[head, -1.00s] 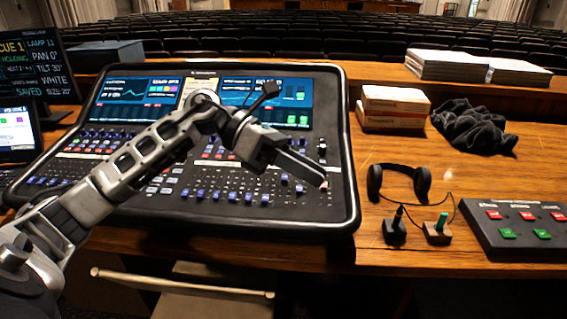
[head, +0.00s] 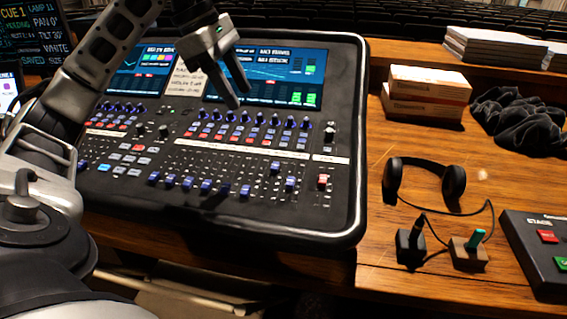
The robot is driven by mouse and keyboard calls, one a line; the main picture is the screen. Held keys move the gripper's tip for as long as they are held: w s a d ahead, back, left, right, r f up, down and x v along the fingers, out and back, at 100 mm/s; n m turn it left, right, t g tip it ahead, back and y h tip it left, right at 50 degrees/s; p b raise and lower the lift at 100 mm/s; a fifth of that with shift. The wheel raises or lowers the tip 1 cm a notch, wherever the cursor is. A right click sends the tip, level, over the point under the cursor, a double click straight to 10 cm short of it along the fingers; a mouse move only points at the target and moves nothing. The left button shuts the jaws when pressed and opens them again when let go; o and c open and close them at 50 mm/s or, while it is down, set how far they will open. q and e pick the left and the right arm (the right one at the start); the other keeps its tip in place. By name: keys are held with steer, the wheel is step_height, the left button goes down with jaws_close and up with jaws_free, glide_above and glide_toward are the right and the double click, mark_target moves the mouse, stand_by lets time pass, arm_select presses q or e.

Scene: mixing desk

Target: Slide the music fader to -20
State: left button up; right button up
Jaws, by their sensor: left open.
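The mixing desk (head: 345,215) is a black console with screens at its back and a row of faders along its front. A red fader cap (head: 322,181) stands apart at the far right. The labels are too small to read, so I cannot tell which one is the music fader. My left gripper (head: 239,96) is open and empty, with its fingers above the screen area, away from the fader caps. My right gripper is not in view.
A button box (head: 540,245) is at the right edge. A screen (head: 30,35) stands at the left.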

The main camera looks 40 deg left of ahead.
mark_target(278, 165)
arm_select(q)
steer(key=b+x, duration=0.1)
steer(key=x, duration=1.5)
steer(key=shift+b, duration=0.3)
